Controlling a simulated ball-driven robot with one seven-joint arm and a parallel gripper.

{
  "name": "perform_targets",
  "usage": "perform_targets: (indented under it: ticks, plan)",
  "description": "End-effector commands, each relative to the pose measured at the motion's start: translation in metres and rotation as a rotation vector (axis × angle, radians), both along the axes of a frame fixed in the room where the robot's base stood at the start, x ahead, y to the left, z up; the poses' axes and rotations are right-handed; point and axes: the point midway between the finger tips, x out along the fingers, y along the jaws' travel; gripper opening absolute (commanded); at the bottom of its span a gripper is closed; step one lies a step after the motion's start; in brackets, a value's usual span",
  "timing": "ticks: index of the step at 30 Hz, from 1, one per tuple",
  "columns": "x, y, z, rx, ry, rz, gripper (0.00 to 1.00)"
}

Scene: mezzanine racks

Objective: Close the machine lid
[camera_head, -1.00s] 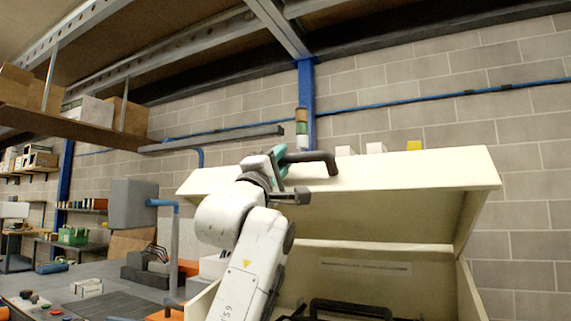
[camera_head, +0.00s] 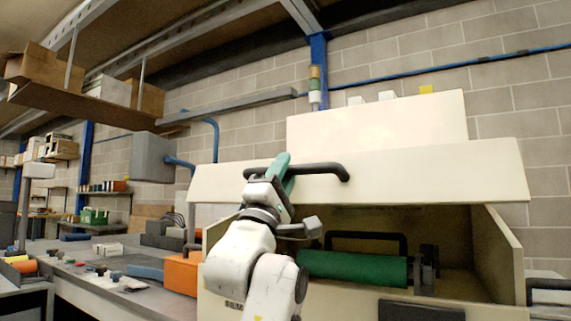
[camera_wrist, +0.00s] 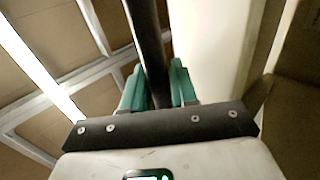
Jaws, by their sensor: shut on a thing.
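The machine lid (camera_head: 420,168) is cream-coloured and partly lowered over the cream machine body, with a gap still showing under its front edge. A dark bar handle (camera_head: 318,167) runs along the lid's front face. My gripper (camera_head: 282,170) is shut on the left part of this handle. In the wrist view the dark handle (camera_wrist: 147,40) passes between the green fingers of my gripper (camera_wrist: 157,85). Through the opening a green roller (camera_head: 355,267) and a dark inner bar show inside the machine.
An orange box (camera_head: 182,273) stands on the grey bench left of the machine. A grey box on a blue arm (camera_head: 153,158) is at the left. A shelf with cartons (camera_head: 90,115) hangs overhead at the left.

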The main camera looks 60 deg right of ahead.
Motion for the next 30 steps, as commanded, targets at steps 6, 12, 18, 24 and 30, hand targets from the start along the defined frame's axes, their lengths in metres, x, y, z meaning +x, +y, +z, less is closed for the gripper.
perform_targets:
  ticks: [6,12,18,24,30]
  plan:
    - [0.001,-0.006,-0.072,0.006,0.003,-0.001,0.00]
    - [0.001,-0.016,-0.119,0.007,0.003,-0.003,0.00]
    - [0.002,-0.027,-0.153,0.009,0.003,-0.004,0.00]
    - [0.002,-0.035,-0.174,0.012,0.004,-0.004,0.00]
    - [0.003,-0.040,-0.183,0.014,0.004,-0.005,0.00]
